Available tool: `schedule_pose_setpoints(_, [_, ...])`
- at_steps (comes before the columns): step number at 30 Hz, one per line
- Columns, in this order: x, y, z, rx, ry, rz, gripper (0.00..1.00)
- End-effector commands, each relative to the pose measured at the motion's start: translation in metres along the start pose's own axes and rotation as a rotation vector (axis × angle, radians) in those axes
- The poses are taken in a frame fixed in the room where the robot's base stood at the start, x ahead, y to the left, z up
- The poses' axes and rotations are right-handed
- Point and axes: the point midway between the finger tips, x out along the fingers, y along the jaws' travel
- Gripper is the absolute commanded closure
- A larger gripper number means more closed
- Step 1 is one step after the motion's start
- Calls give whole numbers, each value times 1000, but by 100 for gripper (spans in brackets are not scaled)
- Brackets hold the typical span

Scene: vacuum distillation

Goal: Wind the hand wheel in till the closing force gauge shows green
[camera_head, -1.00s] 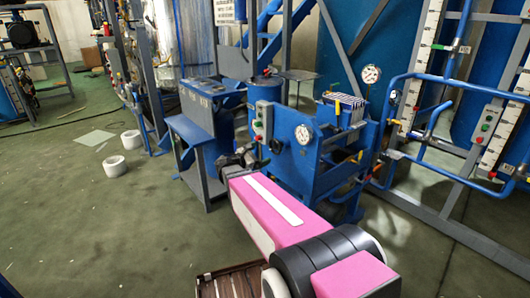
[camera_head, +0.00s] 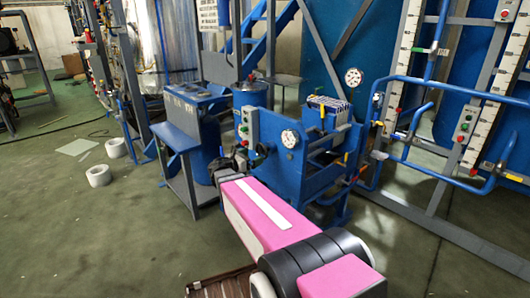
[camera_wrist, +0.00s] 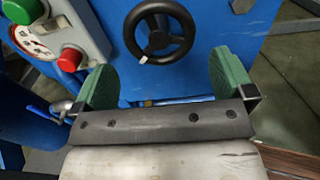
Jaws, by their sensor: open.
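The black hand wheel (camera_wrist: 158,30) faces me in the wrist view, on a blue panel, with a small white mark at its lower rim. My gripper (camera_wrist: 163,80) is open, its two green pads apart. The wheel shows beyond and between the pads, and nothing is held. In the head view, my gripper's dark end (camera_head: 232,160) is close to the blue machine (camera_head: 315,170), partly hidden by my arm. A round white gauge (camera_head: 290,138) is on that machine's front. Its needle and colours are too small to read, and I cannot tell whether it is the closing force gauge.
A grey box with a red button (camera_wrist: 69,60) and a green button is close to the left pad. A second gauge (camera_head: 353,77) stands at the back of the machine. Blue pipe rails (camera_head: 440,90) are to the right. Open floor (camera_head: 100,230) lies to the left.

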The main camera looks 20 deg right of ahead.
Motion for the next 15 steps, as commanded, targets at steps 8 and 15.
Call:
schedule_pose_setpoints(8, [48, 1, 0, 1, 0, -2, 0])
schedule_pose_setpoints(15, [74, 1, 0, 2, 0, 1, 0])
